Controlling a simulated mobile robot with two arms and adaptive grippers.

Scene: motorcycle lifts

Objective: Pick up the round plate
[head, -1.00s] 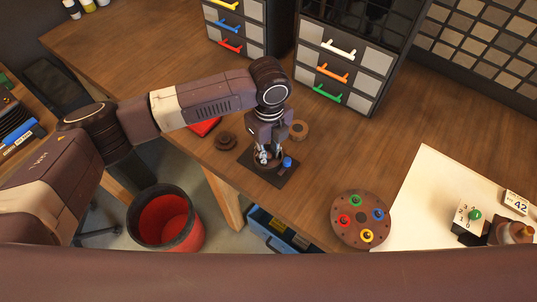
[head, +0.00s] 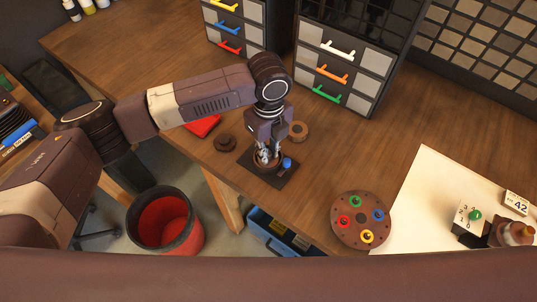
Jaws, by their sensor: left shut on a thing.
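My left gripper (head: 267,157) points down over a dark square base (head: 282,180) near the front edge of the wooden bench. It is shut on a small round brown piece (head: 264,166), which I take for the round plate; the fingers hide part of it. I cannot tell whether the piece touches the base. A blue knob (head: 287,163) stands on the base, just right of the fingers. A larger round brown board (head: 361,220) with red, green, blue and yellow rings lies apart to the right. My right gripper is not in view.
A dark stacked disc (head: 225,142) and a tan ring (head: 298,130) lie on either side of the gripper. A red item (head: 205,125) lies behind. Drawer units (head: 345,68) stand at the back. A red-lined bin (head: 165,219) stands below the bench edge.

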